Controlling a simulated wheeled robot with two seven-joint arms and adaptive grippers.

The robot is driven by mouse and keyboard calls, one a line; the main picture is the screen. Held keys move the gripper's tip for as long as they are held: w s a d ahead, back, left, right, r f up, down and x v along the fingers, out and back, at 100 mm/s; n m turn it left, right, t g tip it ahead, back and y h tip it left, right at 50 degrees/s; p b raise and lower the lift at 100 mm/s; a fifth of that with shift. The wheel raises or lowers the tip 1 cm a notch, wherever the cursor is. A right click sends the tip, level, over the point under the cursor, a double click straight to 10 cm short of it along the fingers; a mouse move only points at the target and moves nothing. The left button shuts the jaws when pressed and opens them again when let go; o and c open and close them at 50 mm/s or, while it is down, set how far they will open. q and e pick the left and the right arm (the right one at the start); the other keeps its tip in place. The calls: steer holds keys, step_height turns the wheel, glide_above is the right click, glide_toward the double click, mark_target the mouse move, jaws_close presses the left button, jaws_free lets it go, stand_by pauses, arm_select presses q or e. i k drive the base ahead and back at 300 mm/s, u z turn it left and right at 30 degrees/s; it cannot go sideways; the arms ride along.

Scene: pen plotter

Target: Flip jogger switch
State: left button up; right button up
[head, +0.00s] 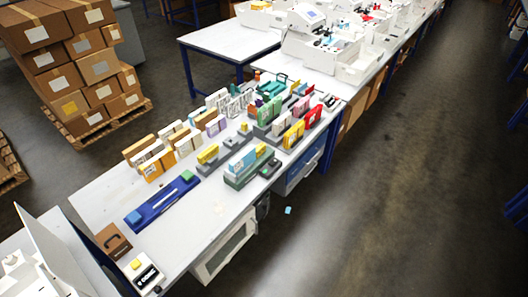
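Neither of my grippers is in view. I cannot tell which thing is the jogger, and no switch can be made out at this size. A small white device (146,277) with a black label and a yellow part on top stands at the near end of the long white table. A long blue device (160,203) with a pale bar along it and a green block at one end lies behind it. A brown box (113,240) with a dark handle stands at the table's near left.
The white table (215,205) carries rows of coloured boxes and grey holders (250,168). White machines (300,20) stand farther back. Stacked cartons (80,55) on a pallet are at the upper left.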

mark_target(273, 162)
steer(key=u, duration=1)
steer(key=i, duration=0.45)
steer(key=z, duration=1)
